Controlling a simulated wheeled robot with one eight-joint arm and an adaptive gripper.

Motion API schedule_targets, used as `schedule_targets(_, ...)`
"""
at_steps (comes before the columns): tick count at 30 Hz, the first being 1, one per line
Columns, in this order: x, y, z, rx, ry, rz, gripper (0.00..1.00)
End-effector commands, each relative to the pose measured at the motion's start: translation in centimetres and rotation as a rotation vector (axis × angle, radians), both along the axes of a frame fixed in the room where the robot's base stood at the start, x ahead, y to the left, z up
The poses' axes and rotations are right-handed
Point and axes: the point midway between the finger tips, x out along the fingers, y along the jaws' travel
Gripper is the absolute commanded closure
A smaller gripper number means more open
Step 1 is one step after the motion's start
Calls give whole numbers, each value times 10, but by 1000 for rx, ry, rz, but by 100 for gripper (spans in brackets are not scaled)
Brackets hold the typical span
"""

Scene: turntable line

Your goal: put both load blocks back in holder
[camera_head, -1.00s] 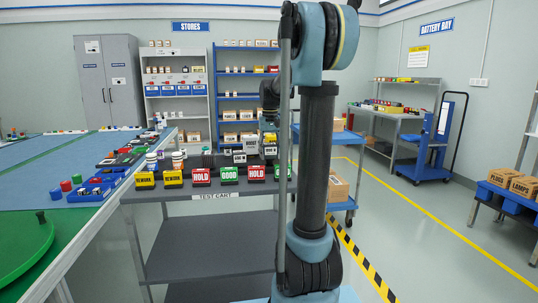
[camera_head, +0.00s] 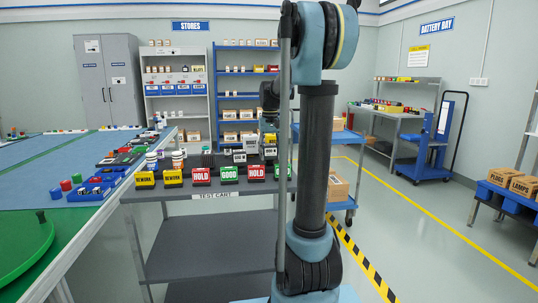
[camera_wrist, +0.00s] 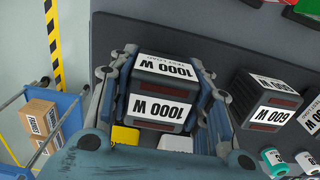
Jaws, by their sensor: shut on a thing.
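A dark load block with white "1000 W" labels (camera_wrist: 160,109) sits between the fingers of my gripper (camera_wrist: 163,85) in the wrist view. The fingers are shut on its two sides. In the head view, a white-labelled block (camera_head: 270,152) shows below my wrist, close to the cart top; contact with the surface is unclear. A second dark block, labelled "600 W" (camera_wrist: 275,101), stands apart to the right in the wrist view. It appears to be the labelled block (camera_head: 240,157) left of my gripper in the head view. I cannot make out the holder clearly.
The test cart (camera_head: 216,195) carries a front row of yellow, red and green sign blocks, including a HOLD block (camera_head: 202,176). Small green-and-white cylinders (camera_wrist: 272,158) lie near the 600 W block. A blue cart with cardboard boxes (camera_wrist: 40,117) stands beyond the cart edge.

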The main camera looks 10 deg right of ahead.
Motion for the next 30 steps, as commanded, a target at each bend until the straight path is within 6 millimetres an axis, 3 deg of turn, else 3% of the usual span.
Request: schedule_targets(30,0,0,-16,0,0,0,97)
